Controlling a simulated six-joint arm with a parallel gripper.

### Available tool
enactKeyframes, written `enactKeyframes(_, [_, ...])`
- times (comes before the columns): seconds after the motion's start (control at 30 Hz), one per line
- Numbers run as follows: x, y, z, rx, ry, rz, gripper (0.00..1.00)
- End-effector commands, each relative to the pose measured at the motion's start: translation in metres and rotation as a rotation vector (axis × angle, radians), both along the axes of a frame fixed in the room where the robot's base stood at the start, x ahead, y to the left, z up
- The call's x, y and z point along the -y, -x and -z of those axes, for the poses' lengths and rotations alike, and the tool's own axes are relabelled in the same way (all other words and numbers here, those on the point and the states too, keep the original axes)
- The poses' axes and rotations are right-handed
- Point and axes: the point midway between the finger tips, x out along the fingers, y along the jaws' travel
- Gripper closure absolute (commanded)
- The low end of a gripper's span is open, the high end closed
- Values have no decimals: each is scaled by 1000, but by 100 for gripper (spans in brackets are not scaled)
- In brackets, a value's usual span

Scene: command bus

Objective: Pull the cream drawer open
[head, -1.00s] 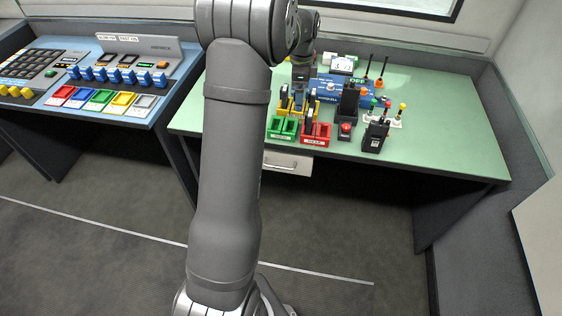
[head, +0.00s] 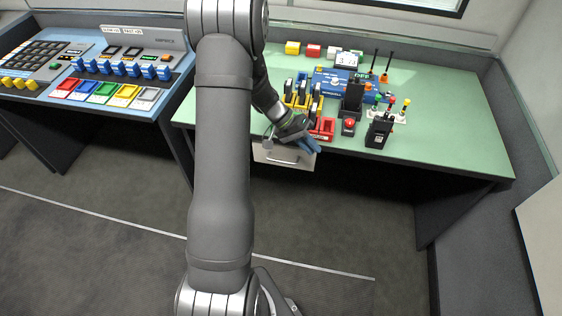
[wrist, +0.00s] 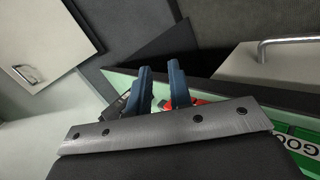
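The cream drawer (head: 265,155) sits under the front edge of the green desk, with a silver bar handle (head: 285,160) on its front. In the wrist view the drawer front (wrist: 240,65) is at the upper right, and its handle (wrist: 290,41) is at the right edge. My gripper (head: 312,145) is by the desk's front edge, over the upper right of the drawer in the head view. In the wrist view its two blue fingers (wrist: 160,66) are apart with nothing held between them. They are left of the handle and not touching it.
Red bins (head: 322,128) stand close behind my gripper at the desk edge. A blue-topped console (head: 60,100) is at left. The floor before the drawer is clear.

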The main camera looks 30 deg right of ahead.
Motion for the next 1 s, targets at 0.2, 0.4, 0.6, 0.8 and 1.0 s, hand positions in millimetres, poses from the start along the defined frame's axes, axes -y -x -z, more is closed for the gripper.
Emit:
enactKeyframes(0.2, [-50,-30,55,-223,139,-142,81])
enactKeyframes(0.4, [-101,-57,98,-373,355,-337,81])
enactKeyframes(0.6, [-157,-80,137,-430,601,-581,81])
enactKeyframes(0.8, [-201,-93,165,-404,783,-782,81])
enactKeyframes(1.0, [-215,-96,173,-379,847,-854,81])
